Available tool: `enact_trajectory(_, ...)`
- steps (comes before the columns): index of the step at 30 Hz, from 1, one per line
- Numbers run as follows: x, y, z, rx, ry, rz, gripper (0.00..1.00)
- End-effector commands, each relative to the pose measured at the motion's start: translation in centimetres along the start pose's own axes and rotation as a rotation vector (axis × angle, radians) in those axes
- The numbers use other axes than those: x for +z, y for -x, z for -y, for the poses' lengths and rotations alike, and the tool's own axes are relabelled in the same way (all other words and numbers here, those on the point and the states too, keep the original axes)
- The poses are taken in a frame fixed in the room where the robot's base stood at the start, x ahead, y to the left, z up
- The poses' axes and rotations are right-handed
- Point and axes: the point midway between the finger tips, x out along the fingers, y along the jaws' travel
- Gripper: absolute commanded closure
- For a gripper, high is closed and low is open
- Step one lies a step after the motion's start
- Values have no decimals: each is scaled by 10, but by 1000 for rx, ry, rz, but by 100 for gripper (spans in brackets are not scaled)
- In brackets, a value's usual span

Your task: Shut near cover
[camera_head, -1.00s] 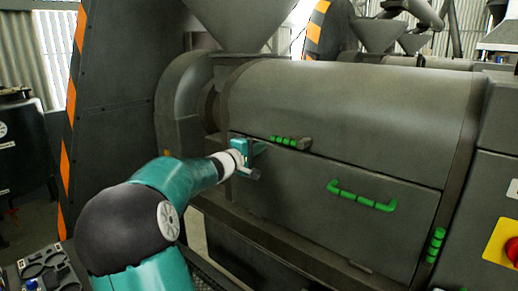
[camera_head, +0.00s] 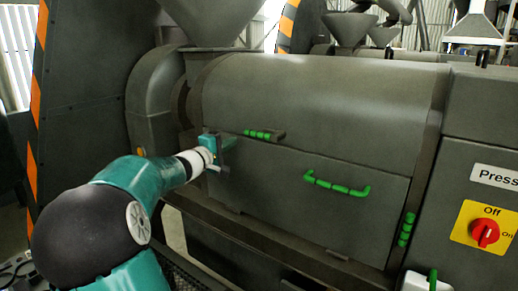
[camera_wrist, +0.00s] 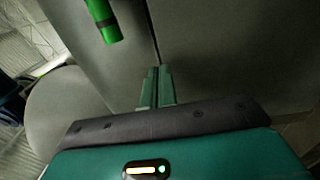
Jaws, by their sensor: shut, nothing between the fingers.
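The near cover (camera_head: 310,200) is a dark grey panel on the front of the screw expeller. It has a green bar handle (camera_head: 337,185) and looks flush with the housing. A green-gripped latch handle (camera_head: 264,135) sits at its upper left edge, and another green grip (camera_head: 406,230) is at its lower right. My gripper (camera_head: 216,147) is at the cover's upper left corner, left of the upper latch handle. In the wrist view my gripper's fingers (camera_wrist: 156,88) are together and empty, close to the seam, with a green grip (camera_wrist: 103,20) at upper left. Contact cannot be told.
The rounded upper housing (camera_head: 320,100) lies above the cover, with a hopper (camera_head: 210,20) at its left end. A control panel with a red switch (camera_head: 484,233) stands at the right. A striped post (camera_head: 37,110) is at the left. Another machine stands behind.

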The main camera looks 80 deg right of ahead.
Motion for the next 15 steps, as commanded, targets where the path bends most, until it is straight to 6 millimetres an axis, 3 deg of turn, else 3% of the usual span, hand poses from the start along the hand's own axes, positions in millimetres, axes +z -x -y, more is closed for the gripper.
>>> enact_trajectory(15,-1,65,3,-5,0,0,100)
